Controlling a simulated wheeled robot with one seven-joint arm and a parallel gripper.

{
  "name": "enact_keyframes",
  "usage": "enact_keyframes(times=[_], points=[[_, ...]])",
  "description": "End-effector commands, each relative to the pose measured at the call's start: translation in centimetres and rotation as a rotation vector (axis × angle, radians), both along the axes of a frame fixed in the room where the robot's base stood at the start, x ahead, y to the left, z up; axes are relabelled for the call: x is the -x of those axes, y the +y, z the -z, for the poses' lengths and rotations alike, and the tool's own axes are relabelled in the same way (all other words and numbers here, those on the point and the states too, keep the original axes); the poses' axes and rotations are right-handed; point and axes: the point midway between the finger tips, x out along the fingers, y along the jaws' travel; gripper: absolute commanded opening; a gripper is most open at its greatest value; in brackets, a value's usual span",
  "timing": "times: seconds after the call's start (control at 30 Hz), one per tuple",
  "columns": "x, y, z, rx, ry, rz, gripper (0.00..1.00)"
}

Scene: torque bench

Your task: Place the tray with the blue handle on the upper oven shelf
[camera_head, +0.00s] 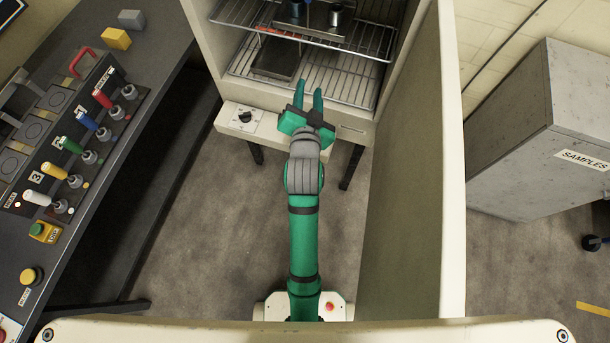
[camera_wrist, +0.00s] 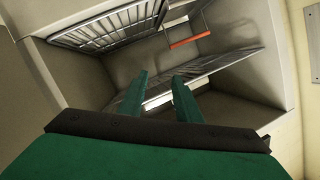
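My gripper (camera_head: 309,90) is open and empty at the oven's front opening, pointing inward. In the wrist view its two green fingers (camera_wrist: 160,88) are apart with nothing between them. The upper wire shelf (camera_head: 350,40) carries dark metal vessels (camera_head: 335,14). A small blue part (camera_head: 308,2) shows at the top edge; I cannot tell whether it is a tray handle. A dark tray (camera_head: 277,58) lies on the lower wire shelf (camera_head: 340,84). A red bar (camera_head: 270,31) shows near it, and a red-orange bar handle (camera_wrist: 190,40) shows in the wrist view.
The open oven door (camera_head: 402,180) stands right of my arm. The oven's knob panel (camera_head: 241,117) is left of my gripper. A bench (camera_head: 130,110) with coloured levers runs along the left. A grey SAMPLES cabinet (camera_head: 545,135) stands beyond the door. Floor is clear on both sides of my arm.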

Motion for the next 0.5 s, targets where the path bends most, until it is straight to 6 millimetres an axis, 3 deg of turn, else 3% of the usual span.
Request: enact_keyframes(times=[0.03, 0.2, 0.5], points=[[1.6, 0.1, 1.7, 0.021, 0.011, -0.009, 0.31], [6.4, 0.3, 5.3, 0.098, 0.017, -0.037, 0.31], [15.9, 0.7, 9.6, 0.228, 0.025, -0.085, 0.31]])
